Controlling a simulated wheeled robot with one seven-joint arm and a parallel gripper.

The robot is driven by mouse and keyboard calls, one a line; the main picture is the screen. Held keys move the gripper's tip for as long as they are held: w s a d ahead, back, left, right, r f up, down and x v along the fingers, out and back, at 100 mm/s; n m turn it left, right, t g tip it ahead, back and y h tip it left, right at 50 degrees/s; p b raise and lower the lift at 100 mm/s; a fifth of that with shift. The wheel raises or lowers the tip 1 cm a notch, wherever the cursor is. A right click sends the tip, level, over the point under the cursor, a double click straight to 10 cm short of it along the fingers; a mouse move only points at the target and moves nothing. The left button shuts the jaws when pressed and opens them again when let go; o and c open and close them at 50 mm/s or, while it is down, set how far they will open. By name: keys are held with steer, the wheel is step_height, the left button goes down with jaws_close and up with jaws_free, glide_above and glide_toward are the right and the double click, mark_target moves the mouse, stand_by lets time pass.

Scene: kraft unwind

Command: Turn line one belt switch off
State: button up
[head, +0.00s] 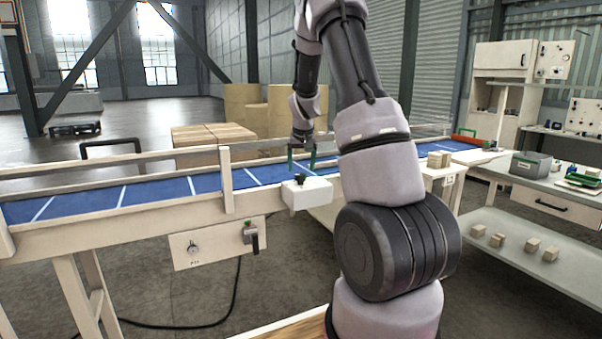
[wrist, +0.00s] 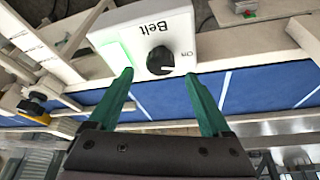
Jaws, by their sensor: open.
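The belt switch is a white box (head: 306,193) mounted on the near edge of the conveyor, with a black knob on top in the head view. In the wrist view the box (wrist: 188,22) shows upside down with the words "Belt" and "On", a black rotary knob (wrist: 160,61) and a green patch on its left. The knob's pale mark points toward "On". My gripper (head: 302,168) is above the box in the head view.
The blue conveyor belt (head: 150,192) runs across behind the switch, with a wooden rail along it. A panel (head: 218,242) with a dial and a lever hangs below. Cardboard boxes (head: 214,139) stand behind. A bench (head: 545,190) is at the right.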

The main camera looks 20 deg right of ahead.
mark_target(300, 174)
steer(key=shift+x, duration=1.65)
jaws_close()
